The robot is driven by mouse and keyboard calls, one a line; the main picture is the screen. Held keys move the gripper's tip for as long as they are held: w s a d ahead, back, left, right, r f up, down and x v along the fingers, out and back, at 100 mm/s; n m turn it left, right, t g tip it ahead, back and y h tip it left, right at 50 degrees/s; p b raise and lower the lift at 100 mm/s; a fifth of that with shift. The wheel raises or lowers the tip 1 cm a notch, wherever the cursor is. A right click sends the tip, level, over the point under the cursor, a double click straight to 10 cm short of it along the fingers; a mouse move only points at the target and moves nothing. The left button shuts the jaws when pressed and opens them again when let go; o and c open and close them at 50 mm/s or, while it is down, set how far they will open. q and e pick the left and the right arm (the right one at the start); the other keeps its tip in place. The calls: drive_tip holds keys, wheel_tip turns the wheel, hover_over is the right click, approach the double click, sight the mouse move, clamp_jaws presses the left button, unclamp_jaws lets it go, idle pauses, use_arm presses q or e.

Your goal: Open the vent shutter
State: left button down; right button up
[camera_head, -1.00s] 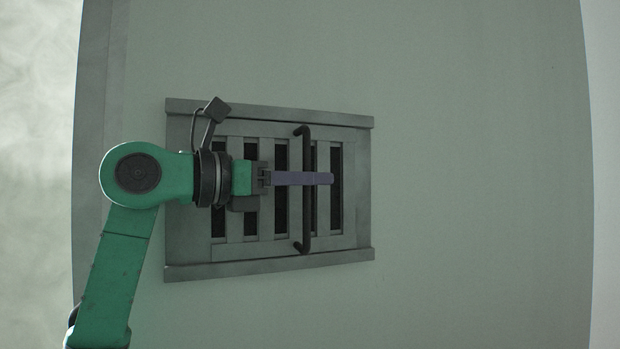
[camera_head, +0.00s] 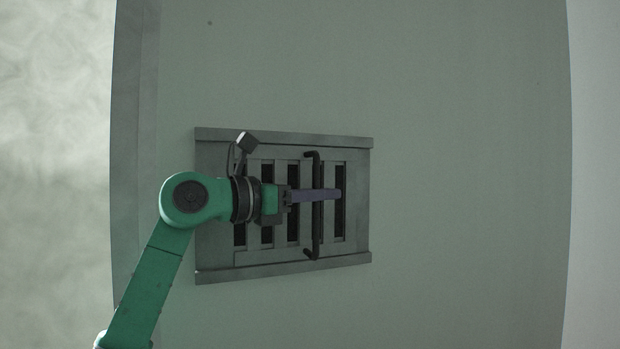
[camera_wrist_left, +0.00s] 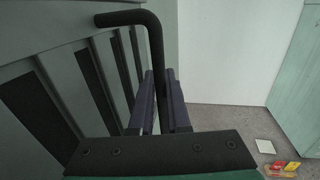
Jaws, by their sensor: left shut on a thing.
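The vent shutter (camera_head: 254,258) is a grey slatted panel with dark upright slots, set between two grey rails of a frame (camera_head: 290,274) on the wall. A black upright bar handle (camera_head: 316,240) stands out from its right part. The handle (camera_wrist_left: 135,18) also shows in the left wrist view. My left gripper (camera_head: 322,195) comes in from the left with purple fingers across the handle, about halfway up, and is shut on it. In the left wrist view, the fingers (camera_wrist_left: 163,100) lie on both sides of the bar. My right gripper is not in view.
The grey-green wall panel (camera_head: 460,180) is bare right of the vent. In the left wrist view a pale floor (camera_wrist_left: 235,118) shows, with a white square (camera_wrist_left: 265,146) and small red and yellow things (camera_wrist_left: 284,167) at the lower right.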

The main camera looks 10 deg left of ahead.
use_arm(q)
drive_tip(key=shift+w+d, duration=0.1)
drive_tip(key=c, duration=0.9)
unclamp_jaws()
drive_tip(key=shift+w+d+f, duration=0.1)
drive_tip(key=shift+d, duration=0.05)
drive_tip(key=shift+w+d+f, duration=0.25)
drive_tip(key=shift+w+d, duration=0.4)
drive_tip(key=shift+w, duration=0.1)
drive_tip(key=b+v, duration=0.6)
drive_tip(key=v, duration=0.8)
drive_tip(key=shift+s+a, duration=0.25)
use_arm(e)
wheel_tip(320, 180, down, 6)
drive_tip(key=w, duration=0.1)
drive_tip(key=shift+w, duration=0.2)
use_arm(q)
drive_tip(key=shift+w, duration=0.1)
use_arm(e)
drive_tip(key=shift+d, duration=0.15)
